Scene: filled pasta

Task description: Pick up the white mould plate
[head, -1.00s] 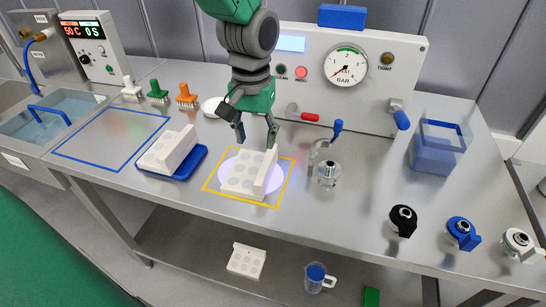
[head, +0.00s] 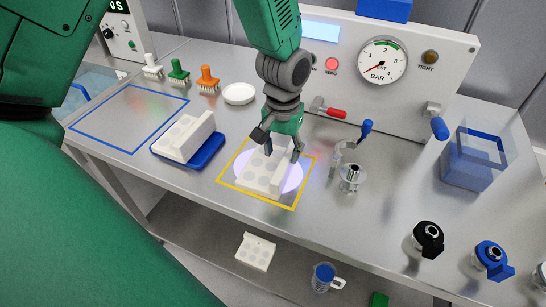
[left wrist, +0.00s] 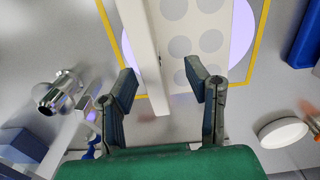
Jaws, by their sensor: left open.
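A white mould plate (head: 262,176) with round recesses and a raised bar along one side lies inside the yellow square on the bench, in a pale light disc. My left gripper (head: 281,156) is open at its back end, pointing down. In the left wrist view, the plate's raised bar (left wrist: 143,45) runs up between the open fingers (left wrist: 162,78); one finger is outside the bar, the other over or near the recessed side. I cannot tell whether they touch it. My right gripper is not in view.
A similar white plate (head: 184,137) sits on a blue tray (head: 205,155) to the left, and another (head: 256,252) lies on the lower shelf. A metal fitting (head: 351,178) stands close right of the yellow square. The blue-outlined area (head: 130,115) is empty.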

